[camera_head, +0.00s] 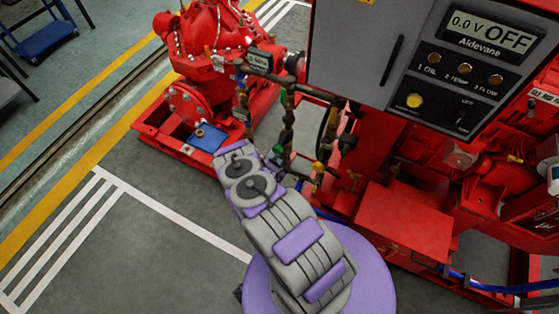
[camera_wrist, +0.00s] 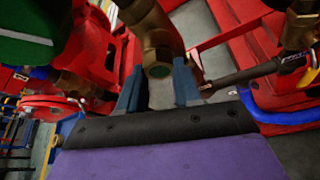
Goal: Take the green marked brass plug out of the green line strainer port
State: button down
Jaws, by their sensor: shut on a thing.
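In the wrist view my gripper (camera_wrist: 158,72) has one blue-grey finger on each side of a brass plug (camera_wrist: 158,68) and is shut on it.
A blue tray (camera_head: 214,143) with a small brass-coloured part lies left of my arm. Brass and green-marked pipework (camera_head: 287,118) stands close ahead. The grey control panel (camera_head: 425,50) hangs to the right, and a blue hose (camera_wrist: 285,115) runs right of the fingers. Open floor lies left.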

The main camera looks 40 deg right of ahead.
jog(key=n+g, duration=0.2)
jog(key=n, duration=0.1)
jog(key=shift+w+h, duration=0.1)
jog(key=shift+h, duration=0.2)
jog(key=c, duration=0.9)
grip_release()
jog(key=shift+s+m+t, duration=0.2)
jog(key=shift+m+t, duration=0.2)
jog(key=shift+m, duration=0.2)
jog(key=m+t, duration=0.1)
jog(key=m, duration=0.1)
jog(key=shift+m+t, duration=0.3)
jog(key=shift+t, duration=0.1)
jog(key=shift+w, duration=0.1)
jog(key=shift+c, duration=0.2)
